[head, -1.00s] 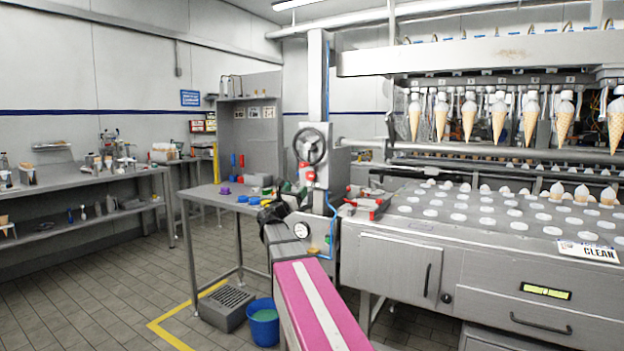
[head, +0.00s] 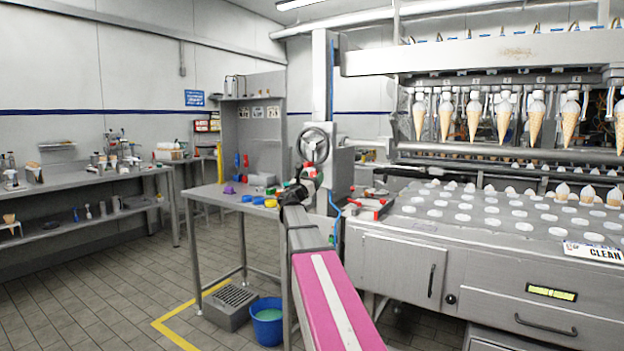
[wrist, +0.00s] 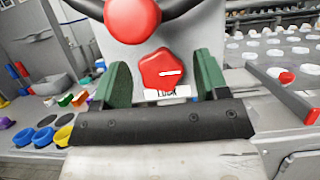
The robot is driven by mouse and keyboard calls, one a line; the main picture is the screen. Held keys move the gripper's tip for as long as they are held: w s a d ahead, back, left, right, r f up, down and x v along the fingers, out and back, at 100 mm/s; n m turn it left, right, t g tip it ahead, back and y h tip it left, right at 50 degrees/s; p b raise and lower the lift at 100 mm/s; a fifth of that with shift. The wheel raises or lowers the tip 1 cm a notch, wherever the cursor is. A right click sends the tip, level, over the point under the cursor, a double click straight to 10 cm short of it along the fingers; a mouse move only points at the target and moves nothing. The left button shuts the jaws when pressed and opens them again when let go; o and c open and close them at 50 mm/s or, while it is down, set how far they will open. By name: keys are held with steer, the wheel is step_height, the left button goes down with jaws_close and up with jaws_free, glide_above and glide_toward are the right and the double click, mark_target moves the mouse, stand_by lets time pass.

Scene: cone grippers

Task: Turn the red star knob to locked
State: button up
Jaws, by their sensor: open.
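The red star knob (wrist: 155,72) faces me in the wrist view, with a white line on it lying nearly level. A white label (wrist: 167,94) reading "LOCK" sits just below it, partly hidden by my gripper. My gripper (wrist: 160,62) is open, with one green finger on each side of the knob. Gaps show between the fingers and the knob; I cannot tell whether the fingertips reach its depth. In the head view my gripper (head: 304,186) is in front of the column below the handwheel, where the knob is largely hidden.
The handwheel (head: 314,146) with its red hub (wrist: 132,18) is close above the knob. A side table (head: 222,191) with coloured parts is to the left. The cone machine (head: 400,250) and a red-handled clamp (head: 372,204) are to the right.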

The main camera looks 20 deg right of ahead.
steer(key=c, duration=0.9)
steer(key=shift+o, duration=0.2)
steer(key=shift+m, duration=0.4)
steer(key=m+g+h, duration=0.1)
steer(key=m, duration=0.2)
steer(key=m+g, duration=0.2)
steer(key=m, duration=0.1)
steer(key=shift+w+m+h, duration=0.1)
steer(key=shift+m+h, duration=0.2)
steer(key=shift+h, duration=0.1)
steer(key=m+g, duration=0.1)
steer(key=m, duration=0.2)
steer(key=m+g, duration=0.2)
steer(key=m, duration=0.2)
steer(key=shift+g, duration=0.3)
steer(key=o, duration=0.9)
steer(key=shift+c, duration=0.2)
steer(key=shift+a, duration=0.1)
